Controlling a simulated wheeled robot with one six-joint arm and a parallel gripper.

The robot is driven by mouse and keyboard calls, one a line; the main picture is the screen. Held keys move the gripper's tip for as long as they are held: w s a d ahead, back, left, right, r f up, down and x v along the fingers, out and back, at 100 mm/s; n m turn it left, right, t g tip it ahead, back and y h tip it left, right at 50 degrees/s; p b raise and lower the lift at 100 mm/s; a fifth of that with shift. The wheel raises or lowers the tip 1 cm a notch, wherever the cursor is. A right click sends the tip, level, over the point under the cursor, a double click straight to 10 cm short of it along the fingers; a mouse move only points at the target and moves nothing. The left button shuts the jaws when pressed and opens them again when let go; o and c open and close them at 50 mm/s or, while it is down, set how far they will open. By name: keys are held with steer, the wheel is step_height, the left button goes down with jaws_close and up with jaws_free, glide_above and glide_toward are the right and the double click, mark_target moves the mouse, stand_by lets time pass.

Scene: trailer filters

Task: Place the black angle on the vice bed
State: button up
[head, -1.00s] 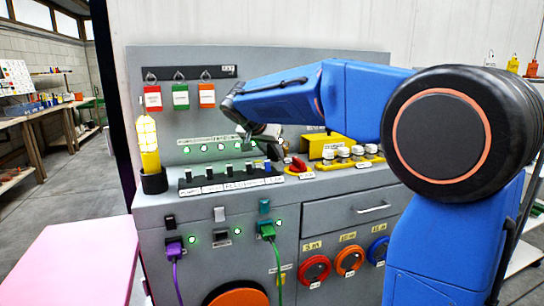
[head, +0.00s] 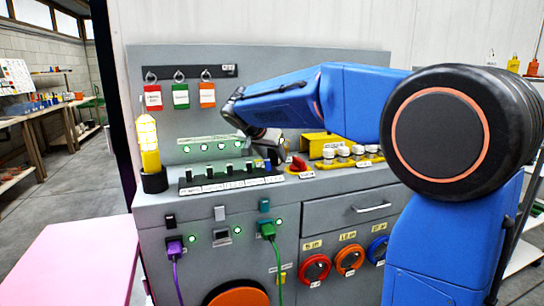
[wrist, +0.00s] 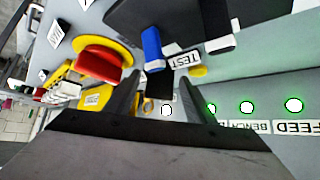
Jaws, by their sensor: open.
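I cannot make out a black angle or a vice bed in either view. My gripper (wrist: 158,75) is open, its two dark fingers spread on either side of a blue rocker switch (wrist: 152,48) and a small black piece beyond it. A TEST label (wrist: 185,60) is beside that switch. In the head view my gripper (head: 268,145) is low over the back right end of the switch strip, partly hidden by its own wrist. I see nothing held between the fingers.
A pink surface (head: 70,265) is at the lower left. Open floor shows at left.

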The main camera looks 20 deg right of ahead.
steer(key=v, duration=1.2)
